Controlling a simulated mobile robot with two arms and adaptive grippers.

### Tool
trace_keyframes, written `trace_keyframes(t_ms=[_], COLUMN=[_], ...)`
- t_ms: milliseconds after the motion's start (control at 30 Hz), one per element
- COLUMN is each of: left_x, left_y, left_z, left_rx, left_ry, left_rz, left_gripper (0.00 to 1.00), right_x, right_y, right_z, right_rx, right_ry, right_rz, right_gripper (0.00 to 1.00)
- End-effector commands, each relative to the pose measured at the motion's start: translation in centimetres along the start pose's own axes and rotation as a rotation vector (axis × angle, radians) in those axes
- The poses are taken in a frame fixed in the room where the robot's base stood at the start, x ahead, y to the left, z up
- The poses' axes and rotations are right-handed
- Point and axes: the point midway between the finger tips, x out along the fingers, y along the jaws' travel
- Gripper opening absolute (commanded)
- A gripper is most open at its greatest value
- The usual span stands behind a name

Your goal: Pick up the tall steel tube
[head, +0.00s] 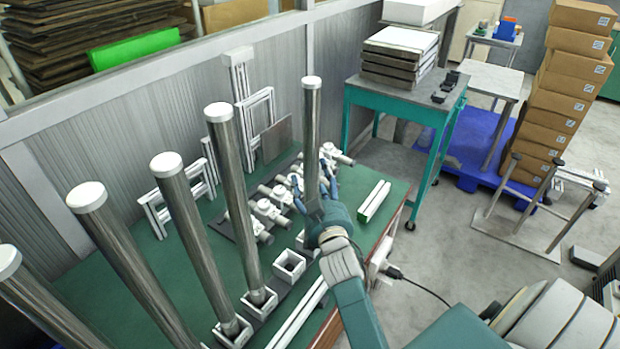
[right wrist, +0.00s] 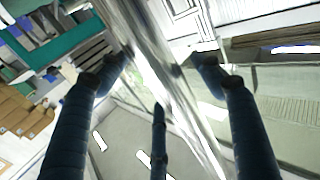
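Several steel tubes with white caps stand in a row on a green-topped bench (head: 355,242). The tube at the right end of the row (head: 312,125) is upright, its base by a white square socket (head: 303,244) partly hidden by my gripper. My right gripper (head: 314,187) is at this tube's lower part, fingers spread around it. In the right wrist view the shiny tube (right wrist: 160,75) passes between the dark blue fingers (right wrist: 162,62), with a gap visible on the right; contact on the left is unclear. My left gripper is not in view.
An empty white socket (head: 289,264) sits left of my gripper. The neighbouring tube (head: 232,190) leans in the picture. Several white fittings (head: 268,212) lie behind. A green cart (head: 385,95) and a stack of boxes (head: 560,90) stand at the back right.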

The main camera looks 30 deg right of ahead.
Motion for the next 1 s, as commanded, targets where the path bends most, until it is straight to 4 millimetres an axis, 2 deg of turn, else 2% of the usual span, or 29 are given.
trace_keyframes(t_ms=[33,300,733,867,1000], left_x=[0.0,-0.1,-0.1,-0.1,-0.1], left_y=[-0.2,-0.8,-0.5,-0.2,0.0], left_z=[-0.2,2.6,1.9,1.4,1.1], left_rx=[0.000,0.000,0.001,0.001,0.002], left_ry=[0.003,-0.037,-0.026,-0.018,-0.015], left_rz=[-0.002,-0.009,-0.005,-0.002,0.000], left_gripper=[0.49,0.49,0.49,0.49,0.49], right_x=[0.0,0.0,0.0,0.0,0.1], right_y=[0.0,0.0,0.0,0.0,0.0], right_z=[0.0,0.1,-0.5,-2.2,-4.7], right_rx=[0.000,0.001,0.000,-0.001,-0.002], right_ry=[0.000,-0.002,-0.004,0.002,0.007], right_rz=[0.000,0.000,0.001,0.000,0.000], right_gripper=[0.55,0.01,0.00,0.00,0.00])
